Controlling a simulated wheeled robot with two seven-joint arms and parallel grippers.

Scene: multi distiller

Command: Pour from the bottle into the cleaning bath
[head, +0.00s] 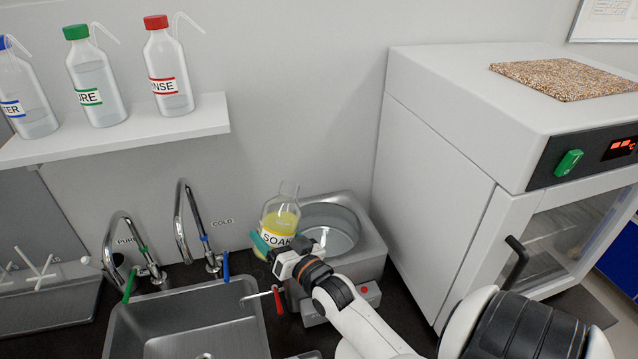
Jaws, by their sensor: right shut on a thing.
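A clear bottle labelled SOAK (281,219), partly full of yellow liquid, is in my right gripper (272,247). The gripper is shut around the lower part of the bottle. The bottle is near upright, with its open neck pointing up. The cleaning bath (372,247) is a grey metal box with a round basin that holds clear liquid. The bottle shows beside the bath's left edge and overlaps it in the picture; I cannot tell whether they touch. My right wrist hides part of the bath's front. My left gripper is not in view.
A metal sink (190,325) with PURE and COLD taps lies left of the bath. A red-handled tap (278,300) is close to my wrist. A large white oven (440,180) stands to the right. A shelf (120,138) with wash bottles hangs upper left.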

